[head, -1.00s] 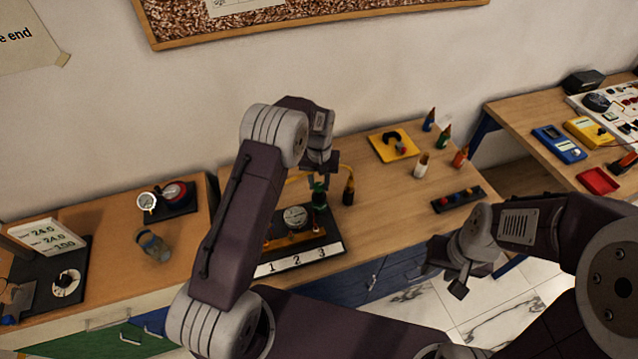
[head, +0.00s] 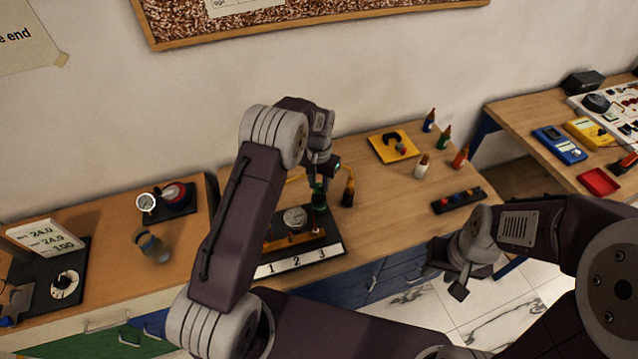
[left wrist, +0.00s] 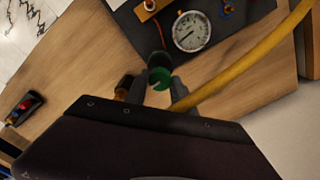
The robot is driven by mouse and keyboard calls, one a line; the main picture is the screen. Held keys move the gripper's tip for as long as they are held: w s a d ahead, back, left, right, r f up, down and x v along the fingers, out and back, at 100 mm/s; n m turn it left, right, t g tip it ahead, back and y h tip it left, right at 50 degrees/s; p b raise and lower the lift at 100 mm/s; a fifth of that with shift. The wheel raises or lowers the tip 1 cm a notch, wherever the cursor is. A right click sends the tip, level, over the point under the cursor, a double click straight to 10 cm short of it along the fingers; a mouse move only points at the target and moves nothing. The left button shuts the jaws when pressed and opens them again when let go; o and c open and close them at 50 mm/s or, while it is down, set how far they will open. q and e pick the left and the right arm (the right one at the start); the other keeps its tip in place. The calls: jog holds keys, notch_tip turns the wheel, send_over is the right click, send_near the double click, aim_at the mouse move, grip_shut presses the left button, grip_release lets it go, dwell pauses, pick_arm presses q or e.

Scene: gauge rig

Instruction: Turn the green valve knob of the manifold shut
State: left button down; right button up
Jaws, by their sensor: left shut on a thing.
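The manifold stands on a black base (head: 322,243) with a strip numbered 1 2 3, on the wooden bench. Its round white gauge (head: 295,217) faces up and also shows in the left wrist view (left wrist: 191,31). The green valve knob (left wrist: 160,76) is at the manifold's right end, partly hidden by my gripper in the head view. My left gripper (left wrist: 158,88) is shut on the green knob, one finger on each side. My right gripper (head: 445,279) is open and empty, in front of the bench, away from the manifold.
A yellow tube (left wrist: 250,58) runs close beside my left gripper. A dark bottle (head: 348,192) stands just right of the knob. Bare bench lies between.

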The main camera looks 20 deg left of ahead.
aim_at(319, 186)
pick_arm(q)
jog(key=c, duration=1.1)
grip_release()
jog(key=shift+o, duration=0.2)
jog(key=shift+r, duration=0.3)
notch_tip(319, 186, up, 8)
jog(key=b, duration=0.2)
jog(key=shift+r, duration=0.25)
